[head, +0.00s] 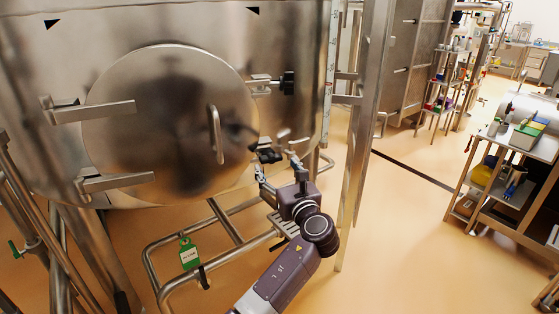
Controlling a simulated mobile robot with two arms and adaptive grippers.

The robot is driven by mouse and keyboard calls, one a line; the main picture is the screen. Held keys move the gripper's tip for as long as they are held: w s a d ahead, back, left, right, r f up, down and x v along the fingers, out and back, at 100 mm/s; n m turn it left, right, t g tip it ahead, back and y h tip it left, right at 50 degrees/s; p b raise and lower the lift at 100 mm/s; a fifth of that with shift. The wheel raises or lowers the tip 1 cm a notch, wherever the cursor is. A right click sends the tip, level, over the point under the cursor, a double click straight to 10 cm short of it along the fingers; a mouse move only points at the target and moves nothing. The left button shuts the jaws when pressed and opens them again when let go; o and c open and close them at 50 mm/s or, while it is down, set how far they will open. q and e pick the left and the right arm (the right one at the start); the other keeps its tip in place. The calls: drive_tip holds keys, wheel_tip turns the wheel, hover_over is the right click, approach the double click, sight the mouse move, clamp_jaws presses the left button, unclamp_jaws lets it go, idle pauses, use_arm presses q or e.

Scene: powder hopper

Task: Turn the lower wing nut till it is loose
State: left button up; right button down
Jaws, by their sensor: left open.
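The round steel hatch (170,120) is on the front of the big hopper and looks shut. The lower wing nut (268,155) is a dark knob at the hatch's lower right edge. My left gripper (278,168) comes up from below, open, with its fingertips close under this nut. I cannot tell whether a finger touches it. The upper wing nut (287,82), also dark, sits on its bracket higher on the right. My right gripper is out of view.
A steel tube frame (215,255) with a green tag (189,254) stands below the hopper. A steel leg (358,150) rises just right of my left arm. A laden cart (505,185) stands far right. The floor between is clear.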

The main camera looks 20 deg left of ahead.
sight(272, 160)
use_arm(q)
drive_tip(key=shift+p+x, duration=0.35)
drive_tip(key=shift+x, duration=1.9)
drive_tip(key=shift+d, duration=0.15)
drive_tip(key=shift+c, duration=0.6)
drive_tip(key=shift+f, duration=0.1)
drive_tip(key=c, duration=1)
